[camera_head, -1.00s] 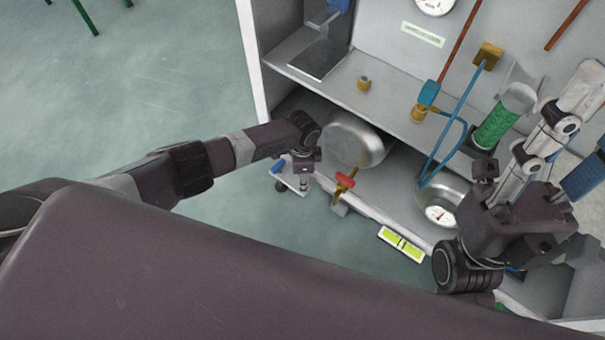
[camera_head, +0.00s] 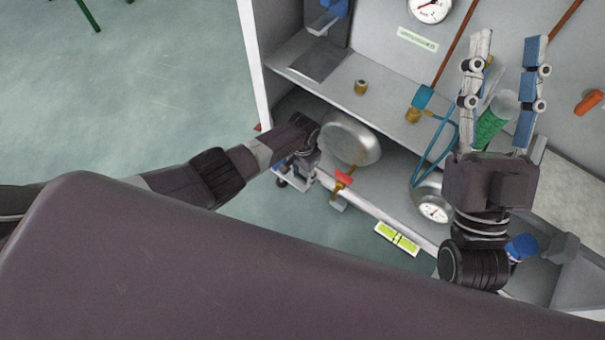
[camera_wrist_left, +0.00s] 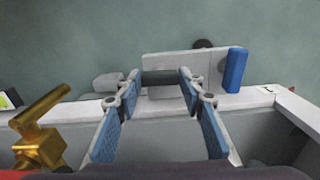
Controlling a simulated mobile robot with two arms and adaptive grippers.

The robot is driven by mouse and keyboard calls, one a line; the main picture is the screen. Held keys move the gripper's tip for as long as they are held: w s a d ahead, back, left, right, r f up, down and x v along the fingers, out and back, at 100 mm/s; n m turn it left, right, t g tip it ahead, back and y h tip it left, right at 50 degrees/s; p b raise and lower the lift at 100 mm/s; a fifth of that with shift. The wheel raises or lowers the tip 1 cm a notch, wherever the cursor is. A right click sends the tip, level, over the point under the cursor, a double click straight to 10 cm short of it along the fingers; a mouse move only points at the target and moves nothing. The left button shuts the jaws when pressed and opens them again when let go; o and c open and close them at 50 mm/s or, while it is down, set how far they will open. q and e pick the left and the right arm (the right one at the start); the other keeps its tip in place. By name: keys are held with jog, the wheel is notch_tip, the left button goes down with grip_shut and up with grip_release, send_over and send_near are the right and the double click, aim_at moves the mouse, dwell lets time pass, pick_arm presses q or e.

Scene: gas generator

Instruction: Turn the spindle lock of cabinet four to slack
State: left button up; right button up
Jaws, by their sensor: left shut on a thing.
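A white plate fitting (camera_wrist_left: 213,60) with a blue handle (camera_wrist_left: 235,68) sticks out past the cabinet's front edge. My left gripper (camera_wrist_left: 159,77) is shut on a grey piece (camera_wrist_left: 158,92) at the left part of this fitting. In the head view my left gripper (camera_head: 298,172) is at the cabinet's lower front edge and hides most of the fitting. I cannot tell which way the lock is turned, and no cabinet number is readable. My right gripper (camera_head: 509,40) is open and empty, its fingers pointing up before the cabinet's back wall.
A brass valve with a red handle (camera_head: 343,179) stands close right of my left gripper, near a round metal vessel (camera_head: 352,140). A gauge (camera_head: 433,212), a green cylinder (camera_head: 489,129) and blue tubing are further right. Open floor (camera_head: 150,90) is at left.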

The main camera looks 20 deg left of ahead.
aim_at(303, 178)
pick_arm(q)
jog(key=shift+d+n, duration=0.1)
jog(key=shift+n, duration=0.3)
pick_arm(e)
jog(key=shift+w+f+g, duration=0.4)
jog(key=shift+w+f, duration=0.05)
pick_arm(q)
jog(key=o, duration=0.8)
jog(key=shift+o, duration=0.2)
jog(key=shift+r, duration=0.15)
notch_tip(303, 178, up, 12)
jog(key=shift+s+f, duration=0.1)
jog(key=shift+f, duration=0.1)
pick_arm(e)
jog(key=shift+s, duration=0.1)
